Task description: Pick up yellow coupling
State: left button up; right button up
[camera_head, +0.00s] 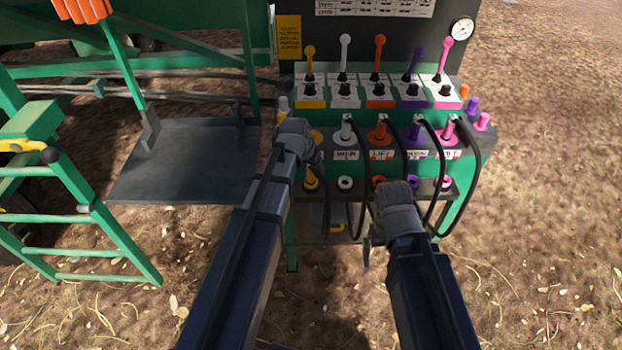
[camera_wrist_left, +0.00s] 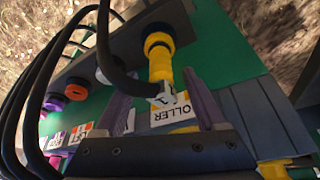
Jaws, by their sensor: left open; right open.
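The yellow coupling (camera_wrist_left: 161,68) stands at the yellow position of the panel, beside the "ROLLER" label (camera_wrist_left: 172,112). In the left wrist view it lies between the two spread fingers of my left gripper (camera_wrist_left: 158,100), which is open around or just in front of it; contact cannot be told. In the head view my left gripper (camera_head: 301,143) is at the panel's left column, covering much of the coupling; a yellow part (camera_head: 316,137) shows beside it. My right gripper (camera_head: 372,238) is open and lower, in front of the panel's lower shelf, its fingers mostly hidden by its wrist.
Coloured levers (camera_head: 379,62) stand along the panel top. White, orange, purple and pink couplings (camera_head: 448,131) with black hoses (camera_head: 470,165) hang to the right of the left gripper. A dark platform (camera_head: 185,165) and green ladder (camera_head: 85,220) stand at left. Ground at right is clear.

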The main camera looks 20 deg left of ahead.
pick_arm(q)
jog(key=shift+b+x, duration=0.6)
jog(key=shift+x, duration=0.6)
jog(key=shift+r, duration=0.1)
grip_shut()
